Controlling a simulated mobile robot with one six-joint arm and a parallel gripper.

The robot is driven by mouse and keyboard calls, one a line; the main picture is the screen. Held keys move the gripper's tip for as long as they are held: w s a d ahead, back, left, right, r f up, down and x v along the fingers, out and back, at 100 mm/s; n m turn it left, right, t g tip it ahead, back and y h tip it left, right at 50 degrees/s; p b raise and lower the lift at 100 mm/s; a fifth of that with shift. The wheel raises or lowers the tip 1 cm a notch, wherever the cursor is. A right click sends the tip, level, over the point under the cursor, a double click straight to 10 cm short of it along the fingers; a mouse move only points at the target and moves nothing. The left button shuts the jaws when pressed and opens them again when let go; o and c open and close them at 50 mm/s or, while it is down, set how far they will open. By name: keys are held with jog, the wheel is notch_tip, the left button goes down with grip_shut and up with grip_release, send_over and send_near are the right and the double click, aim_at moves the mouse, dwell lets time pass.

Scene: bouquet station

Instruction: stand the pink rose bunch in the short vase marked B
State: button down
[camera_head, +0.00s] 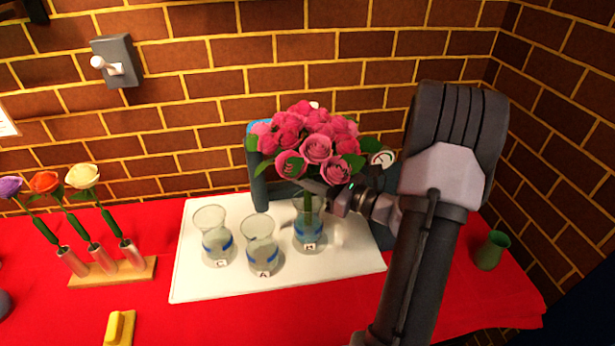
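The pink rose bunch (316,149) is upright over the rightmost glass vase (309,238). Its green stems reach down into that vase's mouth; whether they touch the bottom is unclear. This vase has a blue band and a small tag that is hard to read, perhaps B. My gripper (314,192) comes in from the right, at the stems just under the blooms and above the vase rim. Blooms and stems partly hide the fingers, so I cannot tell whether they are closed on the stems.
Vases tagged A (262,250) and C (213,240) stand left on the white board (195,285). A dark blue-topped object (258,180) stands behind. A wooden rack (110,277) holds single flowers at left. A yellow block (119,328) is in front, a green cup (491,251) far right.

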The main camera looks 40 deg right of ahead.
jog(key=c, duration=1.1)
grip_release()
jog(key=shift+c, duration=0.2)
jog(key=p+v, duration=0.5)
jog(key=v, duration=1.2)
jog(key=w+a+r+n+g+y, duration=0.25)
jog(key=a+n+g, duration=0.4)
jog(key=a, duration=0.55)
jog(key=w+a+r+n+g+y, duration=0.25)
jog(key=a+n+g, duration=0.45)
jog(key=a, duration=0.5)
jog(key=s+a+r+n+t+h, duration=0.1)
jog(key=s+a+r+n+h, duration=0.2)
jog(key=n, duration=0.4)
jog(key=s+a+r+n+t+h, duration=0.1)
jog(key=s+a+r+n+h, duration=0.2)
jog(key=a+n, duration=0.5)
jog(key=shift+s+r+h, duration=0.3)
jog(key=shift+r+h, duration=0.15)
jog(key=shift+h, duration=0.55)
